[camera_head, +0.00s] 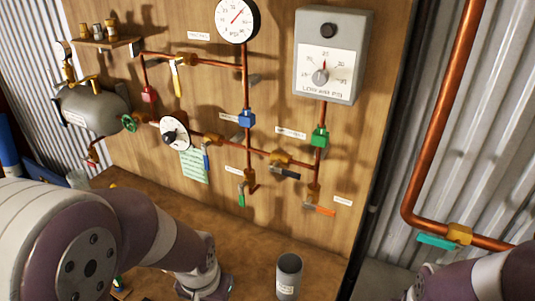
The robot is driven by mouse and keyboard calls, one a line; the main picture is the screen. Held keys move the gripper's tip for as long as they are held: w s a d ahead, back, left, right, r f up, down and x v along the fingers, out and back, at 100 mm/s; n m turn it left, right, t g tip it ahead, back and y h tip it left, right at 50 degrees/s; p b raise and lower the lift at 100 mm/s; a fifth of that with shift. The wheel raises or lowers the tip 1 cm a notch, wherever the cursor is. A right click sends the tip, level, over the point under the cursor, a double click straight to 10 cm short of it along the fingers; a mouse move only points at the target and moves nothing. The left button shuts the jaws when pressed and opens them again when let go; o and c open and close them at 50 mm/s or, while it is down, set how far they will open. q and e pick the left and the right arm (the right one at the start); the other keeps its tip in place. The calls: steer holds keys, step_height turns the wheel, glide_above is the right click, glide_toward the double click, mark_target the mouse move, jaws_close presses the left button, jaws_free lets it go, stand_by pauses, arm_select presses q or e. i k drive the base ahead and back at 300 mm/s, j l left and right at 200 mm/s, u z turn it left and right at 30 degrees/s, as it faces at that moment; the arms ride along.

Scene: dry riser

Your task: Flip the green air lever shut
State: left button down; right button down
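A small green lever (241,195) hangs pointing down on the wooden board, below a white label, at the foot of the middle copper pipe. A teal-green lever (437,242) lies roughly along the pipe at a brass valve (459,234) on the separate copper pipe at the right. I cannot read the labels, so I cannot tell which of the two is the air lever. My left arm crosses the lower left and my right arm shows at the lower right corner. Neither arm touches a lever. The fingers of both grippers do not show.
The board carries a pressure gauge (237,20), a grey control box (331,60), a blue valve (246,119), a green valve body (319,137) and an orange lever (319,209). A grey tank (95,108) is at left. A grey cup (288,273) stands on the bench.

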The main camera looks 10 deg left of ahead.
mark_target(242, 196)
steer(key=i+j, duration=0.1)
steer(key=j, duration=0.25)
steer(key=i+j, duration=0.15)
steer(key=j, duration=0.25)
steer(key=i+j, duration=0.1)
steer(key=j, duration=0.25)
steer(key=i+j, duration=0.15)
steer(key=j, duration=0.25)
steer(key=i+j, duration=0.1)
steer(key=j, duration=0.25)
